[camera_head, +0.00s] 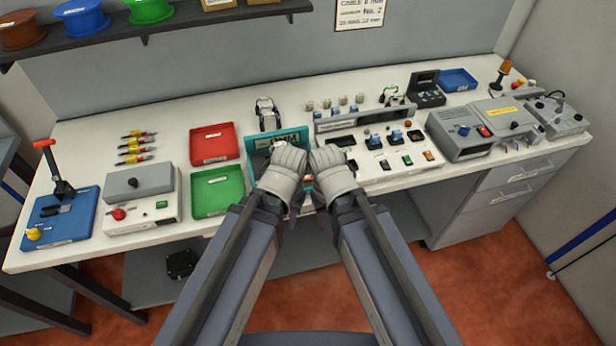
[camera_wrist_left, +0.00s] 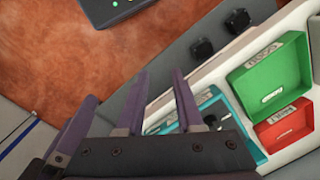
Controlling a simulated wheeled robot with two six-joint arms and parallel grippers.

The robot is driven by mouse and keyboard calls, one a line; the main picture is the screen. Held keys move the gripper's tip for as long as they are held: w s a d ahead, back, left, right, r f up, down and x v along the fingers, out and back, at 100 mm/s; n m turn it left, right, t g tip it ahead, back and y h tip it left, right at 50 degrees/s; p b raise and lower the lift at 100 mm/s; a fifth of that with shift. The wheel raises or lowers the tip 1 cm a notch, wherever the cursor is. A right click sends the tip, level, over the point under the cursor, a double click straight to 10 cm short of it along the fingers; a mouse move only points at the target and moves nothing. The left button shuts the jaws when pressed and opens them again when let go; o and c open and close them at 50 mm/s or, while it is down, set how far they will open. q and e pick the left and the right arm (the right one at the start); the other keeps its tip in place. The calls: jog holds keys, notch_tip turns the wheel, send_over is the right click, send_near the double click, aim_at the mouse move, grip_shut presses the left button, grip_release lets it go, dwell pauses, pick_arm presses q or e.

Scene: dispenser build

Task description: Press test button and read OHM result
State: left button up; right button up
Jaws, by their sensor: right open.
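No readable OHM value shows, and I cannot tell which device carries the test button. A long white console (camera_head: 390,166) with small buttons and switches stands right of centre. A grey box (camera_head: 462,146) with a dark window and a red button is farther right. My left gripper (camera_head: 292,212) hangs at the bench's front edge, by a teal tray (camera_head: 258,143). In the left wrist view its purple fingers (camera_wrist_left: 158,105) stand apart with nothing visible between them. My right gripper (camera_head: 322,212) is close beside it, open; its fingertips are partly hidden by the arms.
A red tray (camera_head: 213,144) and a green tray (camera_head: 217,192) lie left of the teal one. A white box with a red button (camera_head: 140,197) and a blue lever press (camera_head: 62,215) stand at the left.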

pick_arm(q)
grip_shut()
dwell(1.2)
